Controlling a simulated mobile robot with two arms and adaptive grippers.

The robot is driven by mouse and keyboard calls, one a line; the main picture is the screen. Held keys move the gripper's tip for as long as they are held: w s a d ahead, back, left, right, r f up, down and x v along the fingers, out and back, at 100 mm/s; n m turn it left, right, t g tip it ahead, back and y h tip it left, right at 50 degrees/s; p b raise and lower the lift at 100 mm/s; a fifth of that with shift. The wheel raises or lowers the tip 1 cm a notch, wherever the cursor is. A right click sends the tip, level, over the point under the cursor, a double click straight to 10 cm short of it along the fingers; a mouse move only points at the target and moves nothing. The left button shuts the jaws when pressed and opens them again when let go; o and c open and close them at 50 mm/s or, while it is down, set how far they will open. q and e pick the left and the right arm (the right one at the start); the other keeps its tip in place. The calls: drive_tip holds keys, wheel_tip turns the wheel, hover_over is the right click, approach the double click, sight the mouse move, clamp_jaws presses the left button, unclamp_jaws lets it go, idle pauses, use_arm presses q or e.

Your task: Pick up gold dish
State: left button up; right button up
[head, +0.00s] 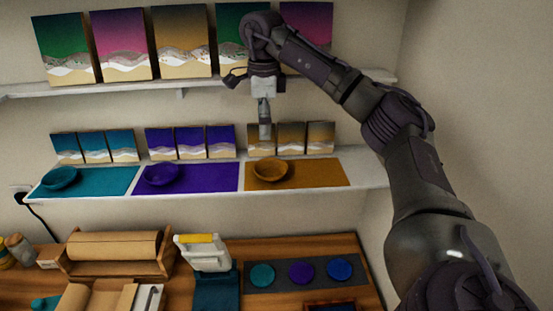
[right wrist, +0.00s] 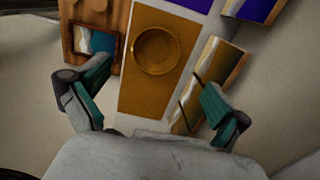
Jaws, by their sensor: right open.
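The gold dish (head: 270,170) is a shallow round bowl on the gold mat (head: 325,173) at the right end of the lower shelf. In the right wrist view the dish (right wrist: 156,50) lies ahead of my right gripper, upright on the gold mat (right wrist: 142,99). My right gripper (head: 265,122) is above and just behind the dish, apart from it. In the right wrist view its two green-padded fingers (right wrist: 152,101) are spread wide with nothing between them. My left gripper is not in view.
Small gold canvases (head: 291,137) lean at the back of the shelf close to my right gripper. A purple dish (head: 161,174) and a teal dish (head: 60,178) sit on mats to the left. The upper shelf (head: 195,80) holds larger canvases. A wooden workbench (head: 358,268) is below.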

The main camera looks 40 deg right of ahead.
drive_tip(key=b, duration=0.1)
hover_over(271, 167)
drive_tip(key=f, duration=0.4)
drive_tip(key=shift+w+a+f, duration=0.2)
drive_tip(key=shift+w+a, duration=0.15)
drive_tip(key=shift+w, duration=0.05)
drive_tip(key=shift+f, duration=0.35)
drive_tip(key=shift+d+f, duration=0.1)
drive_tip(key=shift+f, duration=0.55)
drive_tip(key=shift+d+f+p, duration=0.1)
drive_tip(key=shift+f+p, duration=0.15)
drive_tip(key=shift+p, duration=0.3)
drive_tip(key=f+p, duration=0.1)
drive_tip(key=f, duration=0.1)
drive_tip(key=s+f+p, duration=0.1)
drive_tip(key=f, duration=0.1)
drive_tip(key=shift+d+f, duration=0.15)
drive_tip(key=shift+f, duration=0.15)
drive_tip(key=shift+w+f, duration=0.1)
drive_tip(key=shift+w, duration=0.05)
drive_tip(key=c, duration=1)
drive_tip(key=shift+o, duration=0.2)
